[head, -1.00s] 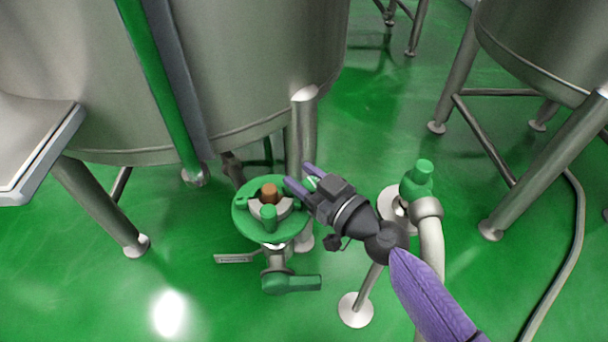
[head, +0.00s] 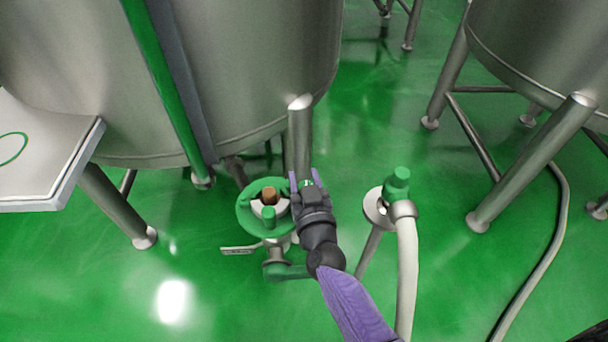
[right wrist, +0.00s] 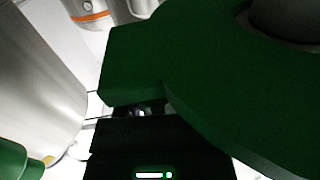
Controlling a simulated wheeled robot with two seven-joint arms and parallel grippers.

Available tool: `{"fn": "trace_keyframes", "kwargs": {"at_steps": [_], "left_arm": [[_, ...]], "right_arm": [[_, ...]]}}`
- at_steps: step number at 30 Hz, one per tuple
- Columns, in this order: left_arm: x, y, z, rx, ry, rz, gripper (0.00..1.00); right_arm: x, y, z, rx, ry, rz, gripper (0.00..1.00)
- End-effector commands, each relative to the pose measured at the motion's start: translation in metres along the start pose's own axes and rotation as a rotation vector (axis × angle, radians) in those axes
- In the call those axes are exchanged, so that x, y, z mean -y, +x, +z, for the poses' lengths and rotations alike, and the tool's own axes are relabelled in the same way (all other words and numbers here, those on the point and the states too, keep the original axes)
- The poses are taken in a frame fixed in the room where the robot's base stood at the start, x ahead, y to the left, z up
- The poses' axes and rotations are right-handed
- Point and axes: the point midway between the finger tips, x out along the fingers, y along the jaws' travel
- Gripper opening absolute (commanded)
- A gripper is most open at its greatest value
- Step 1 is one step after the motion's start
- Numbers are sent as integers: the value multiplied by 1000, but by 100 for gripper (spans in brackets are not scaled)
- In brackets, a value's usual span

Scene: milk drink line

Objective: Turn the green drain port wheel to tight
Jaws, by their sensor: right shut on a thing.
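The green drain port wheel (head: 246,215) sits low beside the big tank's leg, with a brown piece (head: 269,194) and a green post (head: 268,215) at its middle. My right gripper (head: 303,180) is at the wheel's right edge, its purple fingers pointing away from me, shut on part of the wheel. That part is mostly hidden by the gripper in the head view. In the right wrist view the dark green wheel (right wrist: 225,80) fills the upper right, with a blocky lug (right wrist: 133,62) just beyond the dark gripper. My left gripper is out of view.
A green-capped pipe (head: 397,185) with a pale hose stands close to the right of my right arm. A tank leg (head: 300,140) rises just behind the gripper. A green valve handle (head: 284,271) is below the wheel. A pale panel (head: 50,150) juts in at left.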

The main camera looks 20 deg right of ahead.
Motion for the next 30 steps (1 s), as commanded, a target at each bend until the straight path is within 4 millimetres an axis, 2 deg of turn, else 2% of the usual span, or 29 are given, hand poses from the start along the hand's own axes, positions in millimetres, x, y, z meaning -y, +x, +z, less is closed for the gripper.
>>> {"fn": "trace_keyframes", "kwargs": {"at_steps": [14,15,20,30], "left_arm": [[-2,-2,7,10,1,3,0],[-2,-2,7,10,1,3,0],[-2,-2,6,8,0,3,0],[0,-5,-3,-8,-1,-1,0]], "right_arm": [[0,0,0,-1,1,18,0],[0,0,0,-1,1,18,50],[0,0,0,0,1,17,84],[0,-5,-1,1,0,18,84]]}}
